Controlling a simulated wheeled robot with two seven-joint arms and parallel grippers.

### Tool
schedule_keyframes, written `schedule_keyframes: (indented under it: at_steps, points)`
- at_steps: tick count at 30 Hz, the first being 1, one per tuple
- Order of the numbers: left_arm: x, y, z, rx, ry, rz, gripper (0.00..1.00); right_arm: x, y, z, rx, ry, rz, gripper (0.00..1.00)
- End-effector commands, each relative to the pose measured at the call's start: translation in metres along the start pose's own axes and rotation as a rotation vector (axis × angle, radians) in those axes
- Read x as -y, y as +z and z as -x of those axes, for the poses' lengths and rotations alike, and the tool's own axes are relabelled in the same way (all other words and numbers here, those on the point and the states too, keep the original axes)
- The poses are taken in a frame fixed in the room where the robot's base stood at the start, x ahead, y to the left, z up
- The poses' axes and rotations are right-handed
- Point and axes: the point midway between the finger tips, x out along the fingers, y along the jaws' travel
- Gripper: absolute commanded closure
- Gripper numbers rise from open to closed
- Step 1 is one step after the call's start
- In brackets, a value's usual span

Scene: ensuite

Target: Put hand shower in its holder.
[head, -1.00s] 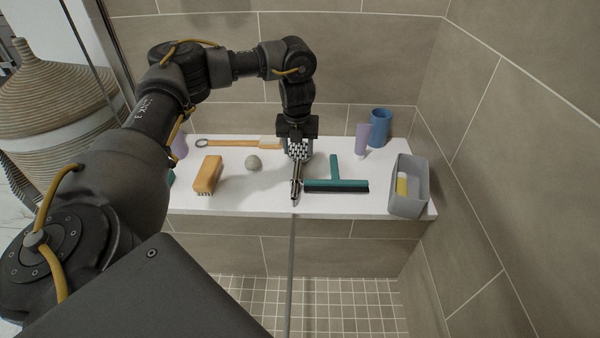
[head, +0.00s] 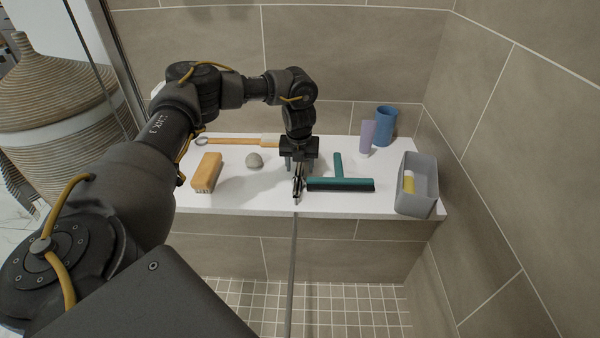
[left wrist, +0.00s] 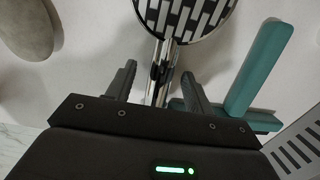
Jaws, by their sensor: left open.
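The hand shower lies on the white ledge (head: 235,203). In the head view its chrome handle (head: 298,187) shows below my left gripper (head: 298,168), which hides its head. In the left wrist view its round, black-and-light patterned head (left wrist: 185,14) is at the top edge, cut off. Its chrome handle (left wrist: 161,88) runs down between the two fingers of my left gripper (left wrist: 158,70), which is open around it. A grey hose (head: 292,260) hangs from the handle over the ledge's front edge. I see no holder. My right gripper is not in view.
A teal squeegee (head: 340,183) lies close right of the hand shower. A grey bin (head: 420,190), blue cup (head: 383,121) and purple tube (head: 366,138) stand farther right. A stone (head: 254,160), wooden brush (head: 206,172) and long-handled brush (head: 235,141) lie left. Tiled walls enclose the ledge.

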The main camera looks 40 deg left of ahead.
Motion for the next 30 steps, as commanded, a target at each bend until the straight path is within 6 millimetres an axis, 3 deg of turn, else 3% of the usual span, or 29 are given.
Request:
schedule_keyframes:
  at_steps: [9,21,30]
  points:
    - [0.0004,0.0002,-0.0046,0.0,-0.001,0.0,0.49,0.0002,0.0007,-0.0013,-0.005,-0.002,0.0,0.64]
    - [0.0003,0.0002,-0.0045,0.0,-0.001,0.0,1.0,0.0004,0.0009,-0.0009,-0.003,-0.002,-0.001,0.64]
    - [0.0005,0.0007,-0.003,0.001,-0.002,0.0,1.0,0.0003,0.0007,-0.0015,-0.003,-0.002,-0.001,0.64]
